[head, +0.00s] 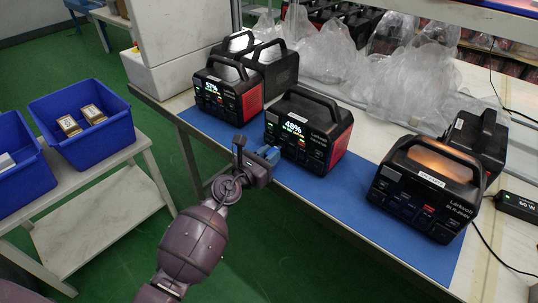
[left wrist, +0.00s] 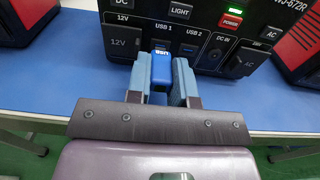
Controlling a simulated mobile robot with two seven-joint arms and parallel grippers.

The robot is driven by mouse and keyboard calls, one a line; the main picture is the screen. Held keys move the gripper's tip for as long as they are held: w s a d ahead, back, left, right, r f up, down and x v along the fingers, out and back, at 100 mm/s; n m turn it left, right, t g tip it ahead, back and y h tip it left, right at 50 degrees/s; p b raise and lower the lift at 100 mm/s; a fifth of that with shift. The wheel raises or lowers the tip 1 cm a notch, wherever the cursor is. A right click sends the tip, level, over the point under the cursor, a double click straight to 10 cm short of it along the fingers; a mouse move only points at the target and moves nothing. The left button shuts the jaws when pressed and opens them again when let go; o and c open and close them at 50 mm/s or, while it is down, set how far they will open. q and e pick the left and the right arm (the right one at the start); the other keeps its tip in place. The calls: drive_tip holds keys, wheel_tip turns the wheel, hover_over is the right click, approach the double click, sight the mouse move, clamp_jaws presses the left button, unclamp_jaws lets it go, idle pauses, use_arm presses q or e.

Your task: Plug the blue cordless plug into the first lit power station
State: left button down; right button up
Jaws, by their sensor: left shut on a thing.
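My left gripper (head: 266,156) is shut on the blue cordless plug (left wrist: 159,70), which shows between its two grey-blue fingers (left wrist: 160,78) in the left wrist view. The plug points at the front of the middle power station (head: 306,128), near its USB ports; this front panel (left wrist: 207,52) also shows in the left wrist view. Whether the plug touches the panel cannot be told. The middle station's display is lit with 48%. The left power station (head: 228,92) also has a lit display with a percentage. The right power station (head: 425,185) shows no lit display. My right gripper is out of view.
The stations stand on a blue mat (head: 335,190) on a long table. More black units and clear plastic bags (head: 400,85) lie behind them. Blue bins (head: 80,112) stand on a side table at the left. A black adapter (head: 516,206) lies at the right.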

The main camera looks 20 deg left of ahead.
use_arm(q)
drive_tip(key=shift+x, duration=0.8)
idle(1.2)
drive_tip(key=c, duration=0.9)
unclamp_jaws()
drive_tip(key=shift+s+a, duration=0.1)
drive_tip(key=shift+a, duration=0.05)
drive_tip(key=v, duration=0.5)
drive_tip(key=p+v, duration=0.1)
drive_tip(key=v, duration=0.4)
drive_tip(key=shift+s, duration=0.3)
